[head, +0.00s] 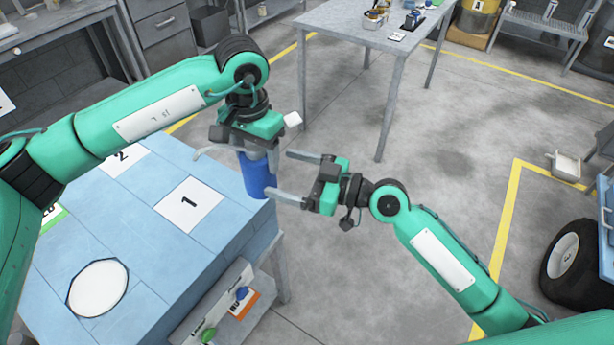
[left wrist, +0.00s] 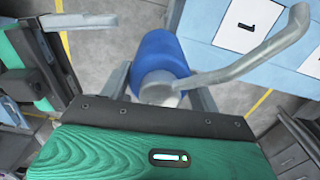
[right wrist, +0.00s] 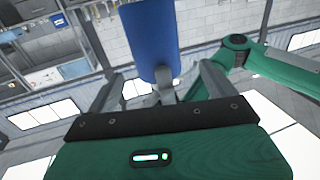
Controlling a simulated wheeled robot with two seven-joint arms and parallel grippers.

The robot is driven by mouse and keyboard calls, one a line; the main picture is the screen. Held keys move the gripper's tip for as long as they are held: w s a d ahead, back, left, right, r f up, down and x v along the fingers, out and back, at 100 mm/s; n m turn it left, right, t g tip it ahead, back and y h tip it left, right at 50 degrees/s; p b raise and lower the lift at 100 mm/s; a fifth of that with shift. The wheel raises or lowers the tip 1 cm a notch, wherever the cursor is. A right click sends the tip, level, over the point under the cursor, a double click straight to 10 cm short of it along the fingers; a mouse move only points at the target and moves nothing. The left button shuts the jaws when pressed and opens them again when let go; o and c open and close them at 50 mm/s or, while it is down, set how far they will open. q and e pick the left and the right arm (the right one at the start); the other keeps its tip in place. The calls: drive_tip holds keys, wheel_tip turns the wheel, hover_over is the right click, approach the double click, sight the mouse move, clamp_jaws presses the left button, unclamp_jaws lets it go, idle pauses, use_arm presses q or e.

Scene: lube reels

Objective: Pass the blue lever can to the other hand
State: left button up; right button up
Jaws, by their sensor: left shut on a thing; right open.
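The blue lever can (head: 257,177) hangs upright below my left gripper (head: 253,150), beside the right edge of the blue table. The left gripper is shut on its narrow grey top, and a curved grey lever (left wrist: 255,55) reaches out from it. The can's blue body also shows in the left wrist view (left wrist: 158,52). My right gripper (head: 281,174) is open just right of the can, its fingers pointing at it. In the right wrist view the can (right wrist: 150,40) stands ahead of the open fingers; whether they touch it I cannot tell.
The blue table (head: 150,222) carries number cards, including card 1 (head: 189,204), and a white disc (head: 98,287). A sign rack (head: 215,310) hangs on its side. A grey table (head: 345,22) with small items stands at the back.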

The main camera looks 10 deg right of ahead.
sight(255, 164)
drive_tip(key=x, duration=0.7)
drive_tip(key=shift+w+a, duration=0.1)
drive_tip(key=shift+a, duration=0.2)
drive_tip(key=c, duration=1.1)
use_arm(q)
drive_tip(key=o, duration=1.2)
use_arm(e)
drive_tip(key=shift+r, duration=0.1)
drive_tip(key=shift+c, duration=1.1)
use_arm(q)
drive_tip(key=shift+o, duration=0.6)
drive_tip(key=shift+s+d, duration=0.1)
drive_tip(key=shift+s, duration=0.05)
